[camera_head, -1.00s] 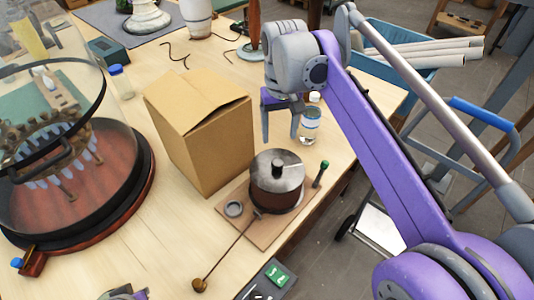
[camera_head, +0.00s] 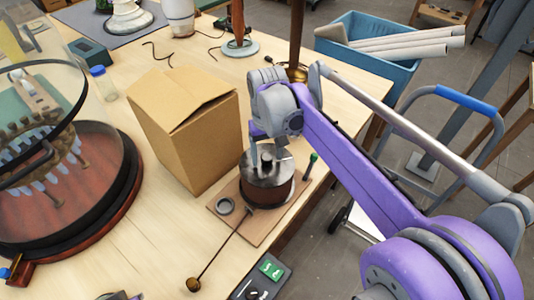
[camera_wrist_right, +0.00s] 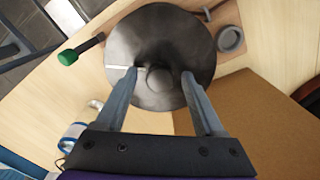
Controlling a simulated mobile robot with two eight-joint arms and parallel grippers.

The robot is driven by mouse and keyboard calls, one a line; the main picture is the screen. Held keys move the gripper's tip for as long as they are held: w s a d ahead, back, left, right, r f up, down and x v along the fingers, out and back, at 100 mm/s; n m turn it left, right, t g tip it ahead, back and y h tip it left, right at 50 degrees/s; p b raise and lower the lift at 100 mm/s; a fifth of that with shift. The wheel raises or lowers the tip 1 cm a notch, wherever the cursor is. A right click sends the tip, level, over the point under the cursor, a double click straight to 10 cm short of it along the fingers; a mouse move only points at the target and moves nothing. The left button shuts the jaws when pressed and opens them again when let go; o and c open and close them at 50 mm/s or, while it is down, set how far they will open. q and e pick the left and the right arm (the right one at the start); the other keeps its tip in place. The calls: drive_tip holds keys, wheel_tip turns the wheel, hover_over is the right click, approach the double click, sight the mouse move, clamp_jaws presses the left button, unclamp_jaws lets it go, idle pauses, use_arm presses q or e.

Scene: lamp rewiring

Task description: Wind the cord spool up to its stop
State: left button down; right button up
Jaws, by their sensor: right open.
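The cord spool (camera_head: 267,190) is a brown drum with a grey metal top, upright on a small wooden board (camera_head: 222,209). In the right wrist view its round top (camera_wrist_right: 160,25) fills the middle, with a short knob (camera_wrist_right: 160,79) standing up from it. My right gripper (camera_wrist_right: 159,77) is over the top, open, with one finger on each side of the knob; I cannot tell if they touch it. A cord (camera_head: 222,250) runs from the spool to a brass-coloured end (camera_head: 193,284). A piece of my left gripper (camera_head: 120,296) shows at the bottom edge.
A cardboard box (camera_head: 190,130) stands close behind and left of the spool. A green-tipped lever (camera_head: 309,167) rises at the board's right side, and a grey ring (camera_head: 225,206) lies on its left. A glass-domed fixture (camera_head: 75,190) stands left. A switch box (camera_head: 262,278) is at the front.

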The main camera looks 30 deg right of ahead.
clamp_jaws()
idle(1.4)
